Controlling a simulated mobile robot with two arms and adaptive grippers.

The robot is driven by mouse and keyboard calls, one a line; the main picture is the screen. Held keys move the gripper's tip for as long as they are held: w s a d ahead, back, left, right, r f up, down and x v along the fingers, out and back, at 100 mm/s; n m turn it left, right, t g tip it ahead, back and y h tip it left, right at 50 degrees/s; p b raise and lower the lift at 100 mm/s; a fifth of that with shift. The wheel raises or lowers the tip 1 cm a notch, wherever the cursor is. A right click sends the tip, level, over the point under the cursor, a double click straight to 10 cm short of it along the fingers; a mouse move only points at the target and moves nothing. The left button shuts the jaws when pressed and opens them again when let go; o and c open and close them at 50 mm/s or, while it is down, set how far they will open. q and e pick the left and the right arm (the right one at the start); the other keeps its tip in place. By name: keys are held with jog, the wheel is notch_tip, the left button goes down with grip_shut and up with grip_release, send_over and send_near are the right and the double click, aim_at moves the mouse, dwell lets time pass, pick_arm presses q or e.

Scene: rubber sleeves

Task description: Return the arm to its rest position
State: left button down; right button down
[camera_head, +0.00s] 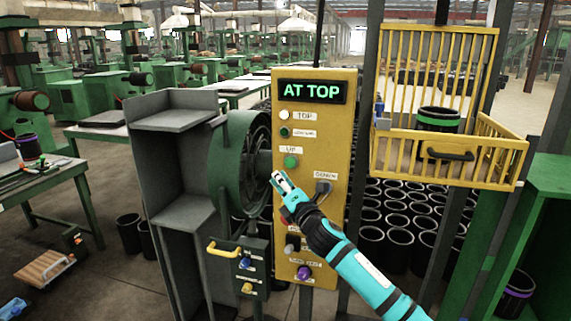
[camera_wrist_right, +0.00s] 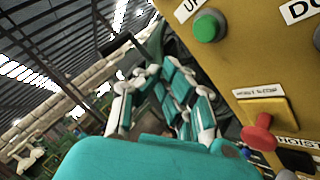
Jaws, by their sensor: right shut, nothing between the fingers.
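My right arm comes in from the lower right in the head view. Its gripper (camera_head: 279,180) is in front of the left edge of the yellow control panel (camera_head: 338,130), a little below and left of the green UP button (camera_head: 291,161). The gripper is shut and empty. In the right wrist view its fingers (camera_wrist_right: 165,85) show beside the panel, with the green button (camera_wrist_right: 209,26) above right and a red knob (camera_wrist_right: 258,135) at lower right. I cannot tell whether a fingertip touches anything. My left gripper is not in view.
The panel display (camera_head: 312,91) reads AT TOP. A yellow cage (camera_head: 450,160) at right holds a black sleeve with a green band (camera_head: 438,119). Several black sleeves (camera_head: 398,245) stand below it. A green-grey machine (camera_head: 235,165) stands left of the panel. A workbench (camera_head: 45,180) is at far left.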

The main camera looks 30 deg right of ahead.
jog(key=shift+f, duration=0.1)
jog(key=s+f+m+g, duration=0.3)
jog(key=f+m+g, duration=0.1)
jog(key=f, duration=1.5)
jog(key=s+f+m+g, duration=0.4)
jog(key=f+m, duration=0.1)
jog(key=f, duration=1.4)
jog(key=s+a+f+m+g+b, duration=0.1)
jog(key=s+a+f+m+g, duration=0.15)
jog(key=s+f, duration=0.65)
jog(key=s+a+f+m+g, duration=0.25)
jog(key=s+f, duration=0.35)
jog(key=f, duration=0.6)
jog(key=s+a+f+m+g, duration=0.2)
jog(key=s+a+f, duration=0.2)
jog(key=s, duration=0.8)
jog(key=s+a+f+m+g+y, duration=0.1)
jog(key=s+a+f, duration=0.3)
jog(key=s, duration=0.9)
jog(key=s+a+f+m+g, duration=0.3)
jog(key=s+f, duration=0.5)
jog(key=s, duration=0.5)
jog(key=shift+a+f+m+g+y+b, duration=0.3)
jog(key=shift+a+f+m+y, duration=0.15)
jog(key=shift+a, duration=0.35)
jog(key=shift+s, duration=0.2)
